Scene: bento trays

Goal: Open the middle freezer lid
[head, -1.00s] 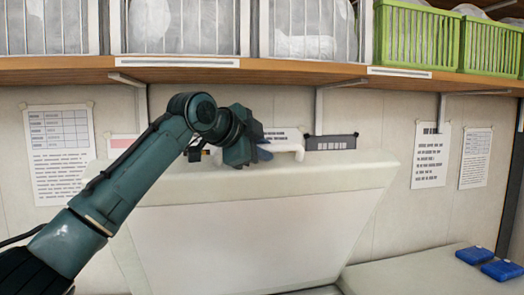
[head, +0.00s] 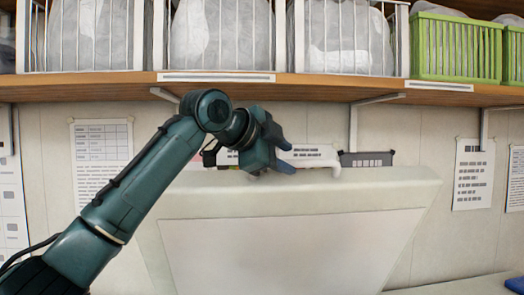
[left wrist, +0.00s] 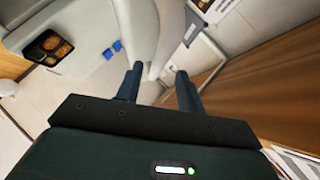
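The freezer lid (head: 300,250) is a large pale panel that stands raised in the middle of the head view, its top edge close to the wall. My left gripper (head: 287,155) is at the lid's top edge, with its fingers pointing right. In the left wrist view the two fingers of my left gripper (left wrist: 158,82) are spread apart, and I see nothing clamped between them. A pale edge (left wrist: 150,35) shows beyond the fingertips. I cannot tell whether the gripper touches the lid. My right gripper is not in view.
A wooden shelf (head: 350,91) with white wire baskets (head: 225,40) and a green basket (head: 455,50) runs above the arm. Papers hang on the wall. In the left wrist view, blue packs (left wrist: 113,49) and a black food tray (left wrist: 48,47) lie on pale surfaces.

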